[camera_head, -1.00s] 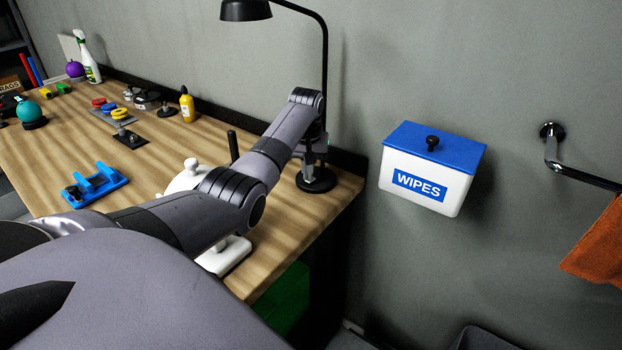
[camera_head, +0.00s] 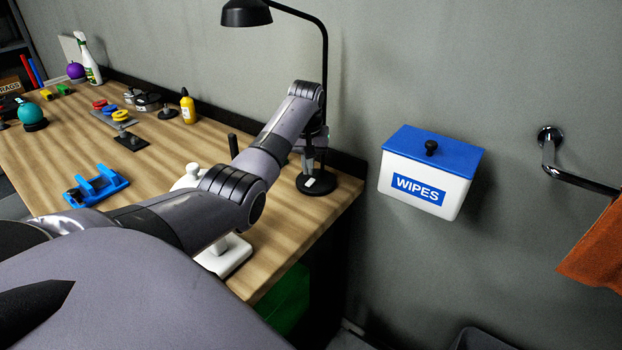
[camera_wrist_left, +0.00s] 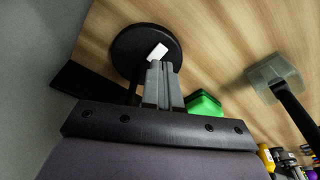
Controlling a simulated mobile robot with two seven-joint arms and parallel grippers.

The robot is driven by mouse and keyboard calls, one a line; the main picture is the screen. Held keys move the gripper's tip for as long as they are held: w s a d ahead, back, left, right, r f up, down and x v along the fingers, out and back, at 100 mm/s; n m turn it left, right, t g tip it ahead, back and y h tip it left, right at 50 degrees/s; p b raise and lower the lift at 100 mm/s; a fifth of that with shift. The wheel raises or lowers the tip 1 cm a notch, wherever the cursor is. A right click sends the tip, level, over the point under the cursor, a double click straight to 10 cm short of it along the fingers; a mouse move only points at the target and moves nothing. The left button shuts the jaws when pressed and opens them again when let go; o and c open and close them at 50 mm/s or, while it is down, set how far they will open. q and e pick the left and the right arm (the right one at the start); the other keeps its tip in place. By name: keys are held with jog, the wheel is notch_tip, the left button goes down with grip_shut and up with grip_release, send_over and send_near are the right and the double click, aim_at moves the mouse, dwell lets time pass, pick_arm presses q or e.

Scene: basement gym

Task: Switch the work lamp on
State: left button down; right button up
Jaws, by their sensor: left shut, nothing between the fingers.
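The black work lamp (camera_head: 325,70) stands at the table's back right corner, its shade (camera_head: 246,13) hanging at the top of a curved pole. Its round base (camera_head: 328,186) carries a small white switch (camera_head: 310,181), which also shows in the wrist view (camera_wrist_left: 158,52). My left gripper (camera_head: 309,168) points down just above the base. In the wrist view my left gripper (camera_wrist_left: 160,66) has its fingers together, empty, with the tips beside the switch. I cannot tell whether they touch it. The underside of the shade is hidden, and I see no clear glow. My right gripper is out of view.
A blue holder (camera_head: 95,187) and a yellow bottle (camera_head: 187,108) are farther left. A wipes box (camera_head: 425,175) hangs on the wall to the right.

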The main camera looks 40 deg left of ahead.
aim_at(308, 184)
pick_arm(q)
jog(key=shift+r, duration=1.9)
